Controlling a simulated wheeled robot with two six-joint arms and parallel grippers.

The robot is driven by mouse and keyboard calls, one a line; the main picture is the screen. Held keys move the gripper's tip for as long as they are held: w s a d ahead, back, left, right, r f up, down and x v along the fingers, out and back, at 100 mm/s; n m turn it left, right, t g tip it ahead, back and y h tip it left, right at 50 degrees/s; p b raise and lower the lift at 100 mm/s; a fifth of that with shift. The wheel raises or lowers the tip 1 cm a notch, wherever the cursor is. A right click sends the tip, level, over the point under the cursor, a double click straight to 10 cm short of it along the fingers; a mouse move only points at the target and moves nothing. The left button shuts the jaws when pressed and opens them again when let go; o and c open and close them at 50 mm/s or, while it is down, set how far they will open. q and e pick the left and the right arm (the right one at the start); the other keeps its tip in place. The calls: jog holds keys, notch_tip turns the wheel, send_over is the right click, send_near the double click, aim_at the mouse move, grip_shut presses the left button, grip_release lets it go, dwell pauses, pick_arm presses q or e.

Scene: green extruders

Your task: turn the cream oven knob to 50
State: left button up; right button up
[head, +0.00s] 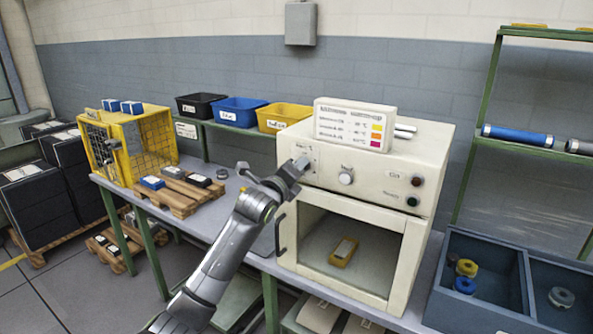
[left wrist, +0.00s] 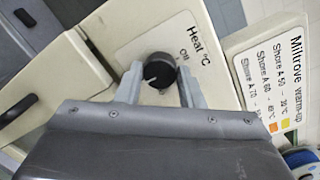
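The cream oven (head: 395,175) stands on the bench with its front facing me. In the left wrist view its dark round heat knob (left wrist: 160,70) sits under the label "Heat °C", with "Off" printed close to it. A small pale mark shows at the knob's lower left; the rest of the dial's scale is hidden or too small to read. My left gripper (head: 298,168) is at the upper left of the oven front and covers this knob in the head view. In the left wrist view its fingers (left wrist: 158,82) are open, one on each side of the knob. My right gripper is not in view.
A second, pale knob (head: 346,177) is right of my gripper. A sign (head: 352,124) stands on the oven. A blue-grey bin (head: 480,245) stands to the right.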

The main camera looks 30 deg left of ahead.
pick_arm(q)
jog(key=o, duration=0.4)
jog(key=shift+s, duration=0.1)
jog(key=s+b, duration=0.3)
jog(key=s, duration=1.4)
jog(key=shift+s, duration=0.1)
jog(key=shift+f, duration=0.15)
